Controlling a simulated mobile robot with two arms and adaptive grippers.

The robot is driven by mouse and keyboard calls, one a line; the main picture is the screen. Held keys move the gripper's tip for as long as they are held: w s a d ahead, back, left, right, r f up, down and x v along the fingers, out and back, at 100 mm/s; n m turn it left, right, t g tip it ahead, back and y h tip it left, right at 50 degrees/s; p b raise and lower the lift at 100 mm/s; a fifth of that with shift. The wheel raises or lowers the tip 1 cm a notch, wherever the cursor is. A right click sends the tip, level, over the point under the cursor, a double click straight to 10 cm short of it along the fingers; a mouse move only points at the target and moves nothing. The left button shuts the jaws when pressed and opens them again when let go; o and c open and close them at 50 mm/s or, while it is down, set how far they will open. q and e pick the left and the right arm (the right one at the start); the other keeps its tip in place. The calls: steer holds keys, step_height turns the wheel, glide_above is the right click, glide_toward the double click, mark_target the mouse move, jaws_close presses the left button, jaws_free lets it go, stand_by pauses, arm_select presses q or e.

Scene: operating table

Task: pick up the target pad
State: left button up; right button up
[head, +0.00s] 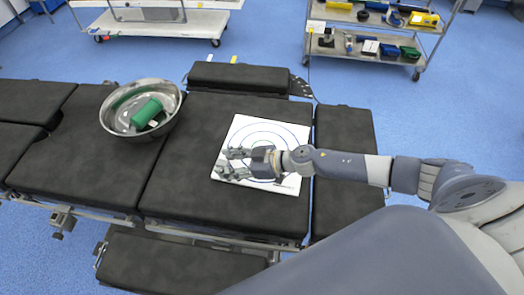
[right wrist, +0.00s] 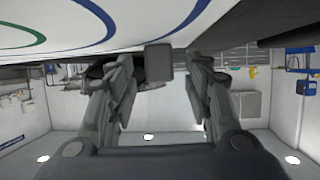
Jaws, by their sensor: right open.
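The target pad (head: 285,131) is a white square sheet with concentric rings, lying flat on the black padded table. My right gripper (head: 223,162) reaches in from the right over the pad, its two fingers pointing left and spread apart. They hide part of the pad's rings and lower left area. In the right wrist view the pad (right wrist: 62,12) fills the top, with blue and green ring lines, close to the fingers. The right gripper (right wrist: 162,68) is open there, with no pad edge between its fingers. My left gripper is not in view.
A steel bowl (head: 112,124) with a green object (head: 146,114) inside stands left of the pad on the operating table (head: 183,205). A cart (head: 345,56) with tools stands behind at the right, and a white trolley (head: 150,25) behind at the left.

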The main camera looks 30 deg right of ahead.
jaws_close()
steer(key=shift+r, duration=0.1)
